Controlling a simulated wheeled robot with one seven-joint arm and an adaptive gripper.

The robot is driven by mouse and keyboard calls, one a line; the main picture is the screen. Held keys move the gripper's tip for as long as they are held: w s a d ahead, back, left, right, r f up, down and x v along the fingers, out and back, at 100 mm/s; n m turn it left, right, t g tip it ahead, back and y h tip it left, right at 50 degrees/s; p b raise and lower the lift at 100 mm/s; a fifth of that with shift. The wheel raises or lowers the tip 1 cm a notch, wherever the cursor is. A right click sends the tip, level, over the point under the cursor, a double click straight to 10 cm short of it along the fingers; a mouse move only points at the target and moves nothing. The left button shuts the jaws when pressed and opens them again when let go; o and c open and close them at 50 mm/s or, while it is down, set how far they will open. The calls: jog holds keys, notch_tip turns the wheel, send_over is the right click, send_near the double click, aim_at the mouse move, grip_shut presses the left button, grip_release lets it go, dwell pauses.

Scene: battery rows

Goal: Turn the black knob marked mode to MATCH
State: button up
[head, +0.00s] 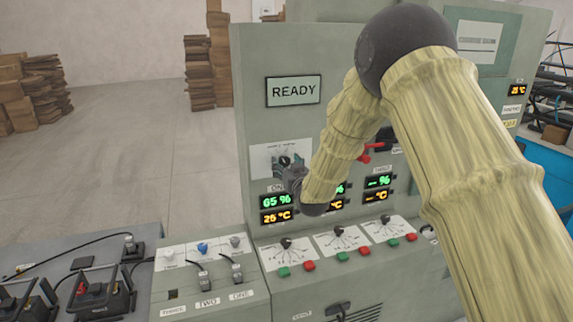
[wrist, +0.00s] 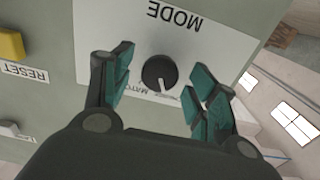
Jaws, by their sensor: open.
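The black mode knob (wrist: 160,73) sits on a white plate (wrist: 205,35) marked MODE, upside down in the wrist view. Its white pointer line points down in that view, slightly right. The MATCH label (wrist: 128,90) is at the knob's lower left; another small label below the knob is too small to read. My gripper (wrist: 159,84) is open, with one teal-padded finger on each side of the knob and gaps showing between. In the head view my gripper (head: 286,165) is at the knob's plate (head: 262,158), partly hiding it.
A READY screen (head: 293,90) is above the plate. Green and orange readouts (head: 277,207) are below it. Several dial knobs with green and red buttons line the sloped desk (head: 338,242). A yellow button (wrist: 11,44) and a RESET label (wrist: 25,72) are left in the wrist view.

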jog(key=shift+c, duration=0.3)
jog(key=c, duration=1)
jog(key=shift+f+b, duration=0.1)
jog(key=shift+b, duration=0.25)
jog(key=shift+d+f+m+b, duration=0.1)
jog(key=shift+f+m+b, duration=0.05)
jog(key=shift+m+b, duration=0.95)
jog(key=m+b, duration=0.4)
jog(key=shift+b, duration=0.3)
jog(key=m+b, duration=0.3)
jog(key=shift+m, duration=0.3)
jog(key=shift+m+b, duration=1)
jog(key=shift+r, duration=0.25)
